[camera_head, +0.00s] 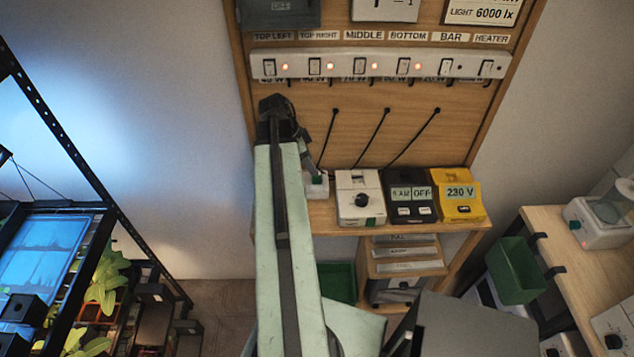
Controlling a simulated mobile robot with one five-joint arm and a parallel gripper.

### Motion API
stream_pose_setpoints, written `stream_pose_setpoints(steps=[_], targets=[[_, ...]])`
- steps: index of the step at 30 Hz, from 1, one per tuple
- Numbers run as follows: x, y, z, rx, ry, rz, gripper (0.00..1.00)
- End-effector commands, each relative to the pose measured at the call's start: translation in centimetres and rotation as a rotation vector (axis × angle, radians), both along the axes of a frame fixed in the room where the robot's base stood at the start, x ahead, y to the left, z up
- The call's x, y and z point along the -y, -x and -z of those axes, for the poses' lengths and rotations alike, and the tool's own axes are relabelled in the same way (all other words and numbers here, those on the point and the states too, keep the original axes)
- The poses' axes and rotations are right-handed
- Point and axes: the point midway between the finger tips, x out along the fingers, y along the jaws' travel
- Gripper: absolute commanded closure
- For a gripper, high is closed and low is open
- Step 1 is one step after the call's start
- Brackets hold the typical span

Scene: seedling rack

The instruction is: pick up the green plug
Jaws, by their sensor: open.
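A small green patch, which looks like the green plug (316,181), shows on a white block (318,191) at the left end of the shelf. My arm covers the left part of this block. My gripper (311,166) hangs from the arm's dark wrist, just above the block. It is open, but its fingers are small and partly hidden. I cannot tell whether they touch the plug or stand around it.
A white dial box (352,186) with a small green piece, a black timer (409,188) and a yellow meter (459,193) stand to the right. Black cables (374,138) hang down the wooden board behind. A switch strip (340,66) crosses above. The plant rack (120,205) is left.

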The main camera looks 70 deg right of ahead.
Motion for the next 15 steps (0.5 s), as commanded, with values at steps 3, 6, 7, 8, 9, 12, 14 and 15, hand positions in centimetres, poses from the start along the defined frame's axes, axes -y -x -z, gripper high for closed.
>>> stream_pose_setpoints(steps=[3,6,7,8,9,12,14,15], targets=[[0.2,0.3,1.3,0.000,0.000,0.000,0.45],[0.2,0.4,1.3,0.000,0.000,0.000,0.45],[0.3,0.4,1.6,0.000,0.000,0.000,0.45],[0.3,0.5,1.9,0.000,0.000,0.000,0.45],[0.3,0.6,2.5,0.000,0.000,0.000,0.45],[0.5,1.1,4.3,0.001,-0.001,0.000,0.45],[0.7,1.4,5.3,0.001,-0.001,-0.001,0.45],[0.8,1.6,5.9,0.000,0.000,-0.001,0.45]])
